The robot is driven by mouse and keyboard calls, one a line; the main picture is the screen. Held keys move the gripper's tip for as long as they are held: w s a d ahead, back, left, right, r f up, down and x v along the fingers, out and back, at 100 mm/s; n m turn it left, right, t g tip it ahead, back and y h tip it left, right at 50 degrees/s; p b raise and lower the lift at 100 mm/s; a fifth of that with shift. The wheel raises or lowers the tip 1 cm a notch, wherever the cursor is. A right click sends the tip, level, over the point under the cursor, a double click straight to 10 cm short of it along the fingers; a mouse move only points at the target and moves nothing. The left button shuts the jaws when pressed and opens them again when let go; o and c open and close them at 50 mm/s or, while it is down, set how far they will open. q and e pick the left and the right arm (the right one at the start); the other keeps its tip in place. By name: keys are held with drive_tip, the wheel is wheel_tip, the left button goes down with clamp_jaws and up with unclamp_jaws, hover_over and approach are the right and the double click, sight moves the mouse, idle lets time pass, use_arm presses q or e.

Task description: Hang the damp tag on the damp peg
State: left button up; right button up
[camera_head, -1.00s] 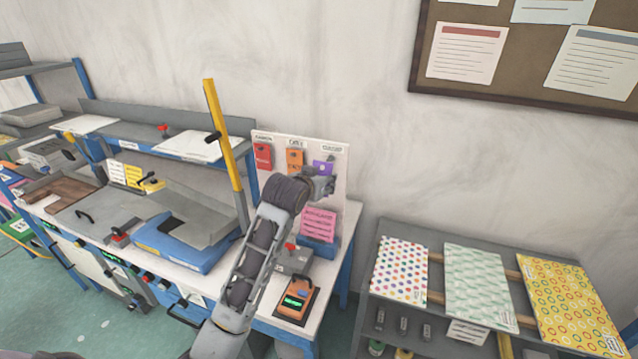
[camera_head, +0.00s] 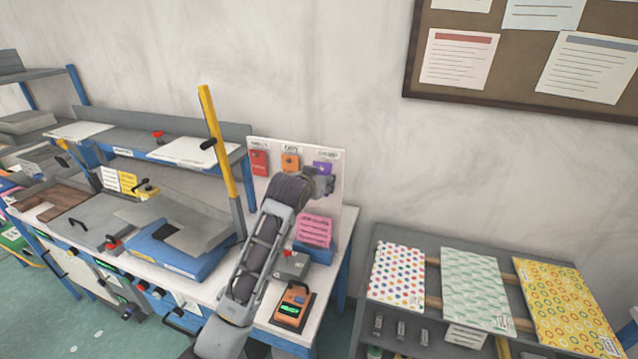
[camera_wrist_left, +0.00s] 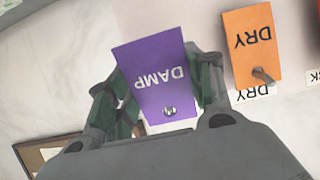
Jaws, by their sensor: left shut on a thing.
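The purple damp tag (camera_wrist_left: 150,75) is between the fingers of my left gripper (camera_wrist_left: 165,85), which is shut on it. In the wrist view its DAMP lettering is upside down and a hole shows near its lower edge. Something small and pale shows at the hole; I cannot tell whether it is the damp peg. In the head view the tag (camera_head: 322,168) is at the right of the white tag board (camera_head: 337,215), just above my left gripper (camera_head: 324,180). The damp peg is not clearly visible. My right gripper is out of view.
An orange DRY tag (camera_wrist_left: 252,45) hangs on a peg beside the damp tag. A red tag (camera_head: 259,162) hangs farther left. Pink notes (camera_head: 314,230) and an orange meter (camera_head: 291,307) are below. Bare wall is right of the board.

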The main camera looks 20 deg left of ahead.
use_arm(q)
drive_tip(key=x, duration=0.3)
drive_tip(key=shift+w+r, duration=0.15)
drive_tip(key=shift+r, duration=0.05)
idle(0.4)
idle(0.4)
idle(0.4)
drive_tip(key=o, duration=0.9)
drive_tip(key=shift+o, duration=0.2)
drive_tip(key=shift+f, duration=0.1)
drive_tip(key=v, duration=1.2)
